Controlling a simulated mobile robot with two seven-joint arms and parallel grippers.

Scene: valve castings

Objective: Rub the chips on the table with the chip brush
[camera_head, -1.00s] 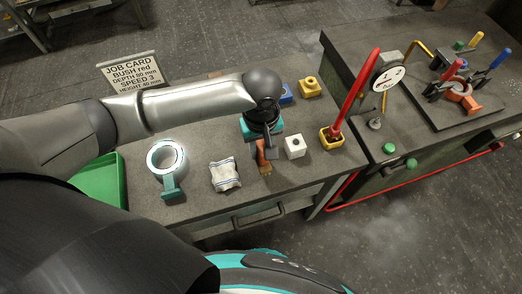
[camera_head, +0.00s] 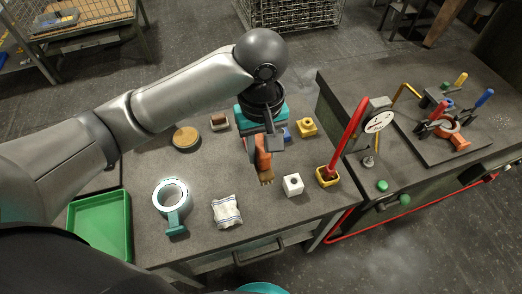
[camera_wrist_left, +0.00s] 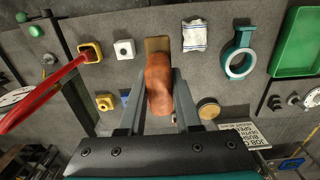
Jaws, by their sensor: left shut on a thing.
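The chip brush, with an orange-brown handle (camera_head: 263,157) and tan bristles (camera_head: 267,177), is in my left gripper (camera_head: 264,142). The bristles point toward the table's front edge. In the left wrist view the handle (camera_wrist_left: 160,88) lies between the two fingers (camera_wrist_left: 160,95), which are shut on it, with the bristles (camera_wrist_left: 157,44) beyond the tips. I cannot tell whether the bristles touch the grey table (camera_head: 225,180). I cannot make out any chips on the table. My right gripper is not in view.
A white block (camera_head: 292,185) and a yellow cup (camera_head: 328,178) with a red-handled tool stand right of the brush. A folded cloth (camera_head: 227,211), a teal ring (camera_head: 171,197) and a green tray (camera_head: 101,226) lie left. A yellow block (camera_head: 307,127) and round tan disc (camera_head: 186,139) sit farther back.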

